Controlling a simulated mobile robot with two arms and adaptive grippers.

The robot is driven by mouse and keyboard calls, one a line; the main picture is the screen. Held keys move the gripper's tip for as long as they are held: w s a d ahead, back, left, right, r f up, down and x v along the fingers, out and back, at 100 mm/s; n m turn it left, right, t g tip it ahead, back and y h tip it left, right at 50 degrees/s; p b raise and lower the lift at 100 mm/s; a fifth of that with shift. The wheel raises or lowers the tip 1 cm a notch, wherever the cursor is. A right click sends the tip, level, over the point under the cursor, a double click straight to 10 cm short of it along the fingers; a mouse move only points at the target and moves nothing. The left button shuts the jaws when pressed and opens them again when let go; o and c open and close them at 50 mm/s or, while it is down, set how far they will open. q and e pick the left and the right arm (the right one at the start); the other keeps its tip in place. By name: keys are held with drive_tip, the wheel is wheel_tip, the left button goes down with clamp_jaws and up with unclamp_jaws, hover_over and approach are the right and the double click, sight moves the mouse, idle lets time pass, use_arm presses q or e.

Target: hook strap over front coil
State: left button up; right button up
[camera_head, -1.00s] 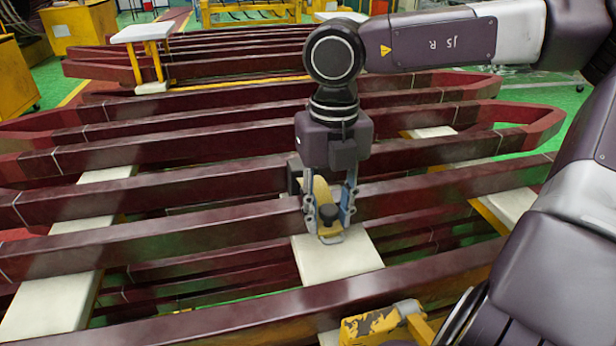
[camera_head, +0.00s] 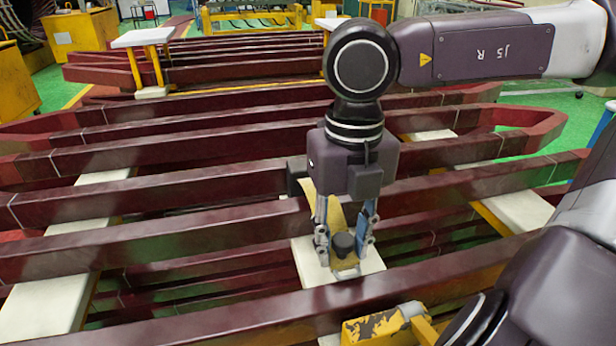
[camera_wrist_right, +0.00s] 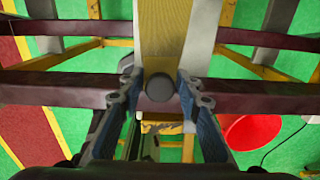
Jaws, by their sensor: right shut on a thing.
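The yellow strap (camera_head: 326,204) hangs by the near side of a dark red coil bar (camera_head: 220,222), its lower part between my right gripper's fingers. My right gripper (camera_head: 343,252) points down and is shut on the strap, in the gap behind the nearest coil bar (camera_head: 230,322), which I take as the front coil. A dark round knob (camera_head: 343,243) sits between the fingers. In the right wrist view the strap (camera_wrist_right: 165,35) runs from the top edge down to the fingers, and the knob (camera_wrist_right: 160,87) hides its end. My left gripper is not in view.
A white support pad (camera_head: 310,268) lies below the gripper. Several more coil bars run behind, resting on white pads (camera_head: 40,300). A chipped yellow fitting (camera_head: 372,328) stands near the front bar. In the right wrist view a red disc (camera_wrist_right: 250,133) lies at right.

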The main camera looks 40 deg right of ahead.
drive_tip(key=shift+s, duration=0.15)
drive_tip(key=shift+s+a+b, duration=0.2)
drive_tip(key=shift+s+a, duration=0.15)
drive_tip(key=shift+s, duration=0.2)
drive_tip(key=shift+s+a+b, duration=0.15)
drive_tip(key=shift+s+a, duration=0.15)
drive_tip(key=shift+s, duration=0.2)
drive_tip(key=shift+s+a, duration=0.5)
drive_tip(key=shift+s, duration=0.4)
drive_tip(key=shift+s+a, duration=0.5)
drive_tip(key=shift+s, duration=0.4)
drive_tip(key=o, duration=2.2)
drive_tip(key=shift+w+r, duration=0.1)
drive_tip(key=shift+r, duration=0.05)
wheel_tip(320, 180, up, 7)
drive_tip(key=p, duration=0.4)
